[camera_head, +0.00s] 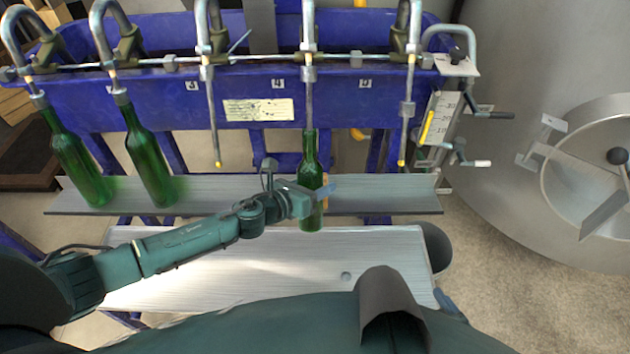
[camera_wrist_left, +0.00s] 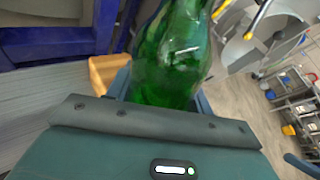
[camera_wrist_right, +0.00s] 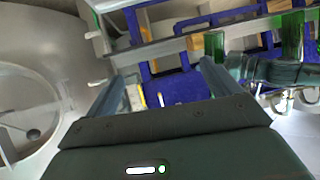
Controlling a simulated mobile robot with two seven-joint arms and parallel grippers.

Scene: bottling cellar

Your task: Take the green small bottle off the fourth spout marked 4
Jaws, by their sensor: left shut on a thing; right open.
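The green small bottle (camera_head: 310,160) is upright under the spout (camera_head: 309,95) beside the label 4 (camera_head: 278,84). The spout runs down into the bottle's mouth, and its tip does not show. My left gripper (camera_head: 312,192) is shut around the bottle's body. The bottle also fills the middle of the left wrist view (camera_wrist_left: 172,55), between the fingers. Its base shows past the front edge of the grey shelf (camera_head: 235,195); whether it touches the shelf I cannot tell. My right gripper (camera_wrist_right: 163,68) is open and empty in its wrist view.
Two larger green bottles (camera_head: 75,160) (camera_head: 150,160) stand tilted under the left spouts. Bare spouts with yellow tips hang on both sides of the held bottle (camera_head: 217,140) (camera_head: 403,140). A lower pale bench (camera_head: 270,260) is mostly clear. A steel tank (camera_head: 560,60) stands right.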

